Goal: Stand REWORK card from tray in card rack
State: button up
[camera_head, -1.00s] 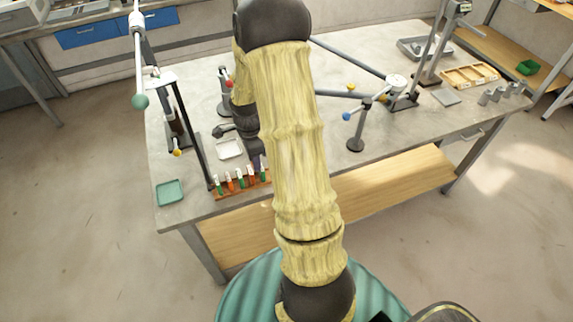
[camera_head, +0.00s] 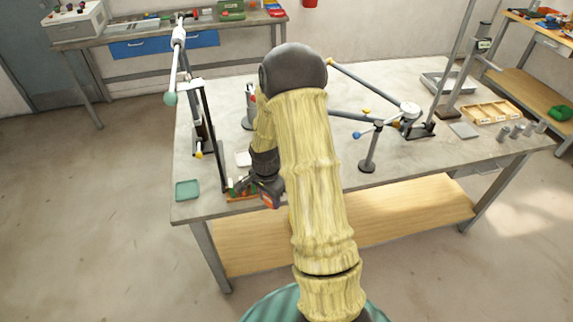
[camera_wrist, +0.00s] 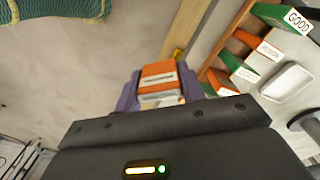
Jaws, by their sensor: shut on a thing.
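My gripper (camera_wrist: 157,88) is shut on an orange card (camera_wrist: 158,76) with a white label, whose print is too small to read. The same card (camera_head: 269,202) shows at my gripper (camera_head: 264,190) in the head view, near the table's front edge and at the right end of the card rack. The brown card rack (camera_head: 243,197) is partly hidden by my gripper. In the wrist view, the rack holds green and orange cards, one green card (camera_wrist: 282,17) reading GOOD; the held card is apart from them. The white tray (camera_wrist: 288,82) looks empty; in the head view the tray (camera_head: 243,159) is partly covered.
A teal tray (camera_head: 187,190) lies left of the rack. A dark post (camera_head: 211,135) with a jointed arm rises behind the rack. A blue-knobbed stand (camera_head: 368,150) is to the right. Floor lies open before the table's front edge.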

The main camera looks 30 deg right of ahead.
jog(key=a+f+n, duration=0.9)
jog(key=n, duration=0.5)
jog(key=shift+a+f, duration=0.2)
jog(key=shift+a, duration=0.2)
